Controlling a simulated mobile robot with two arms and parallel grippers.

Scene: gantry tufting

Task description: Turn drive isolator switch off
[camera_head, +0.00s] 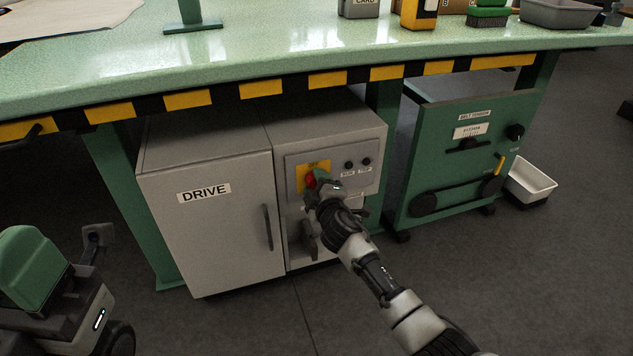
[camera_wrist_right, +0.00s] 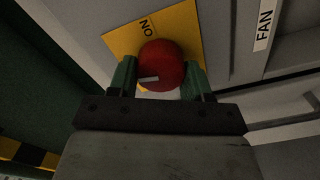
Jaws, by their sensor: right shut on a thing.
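The drive isolator switch is a red round knob (camera_head: 310,180) on a yellow plate (camera_head: 318,166) on the grey DRIVE cabinet's right-hand panel. My right gripper (camera_head: 318,186) is at the knob and covers part of it in the head view. In the right wrist view the red knob (camera_wrist_right: 161,66) sits between the two green fingers of the gripper (camera_wrist_right: 159,80), which are shut on it. The word ON shows on the yellow plate (camera_wrist_right: 183,28) beside the knob. The knob's pointer position is hard to tell. My left gripper is not in view.
The DRIVE cabinet (camera_head: 215,235) stands under a green bench (camera_head: 250,50) with a striped edge. A dark handle (camera_head: 267,227) is on its door. Two small buttons (camera_head: 357,163) sit right of the knob. A green belt-tension unit (camera_head: 430,165) and white bin (camera_head: 531,182) stand to the right.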

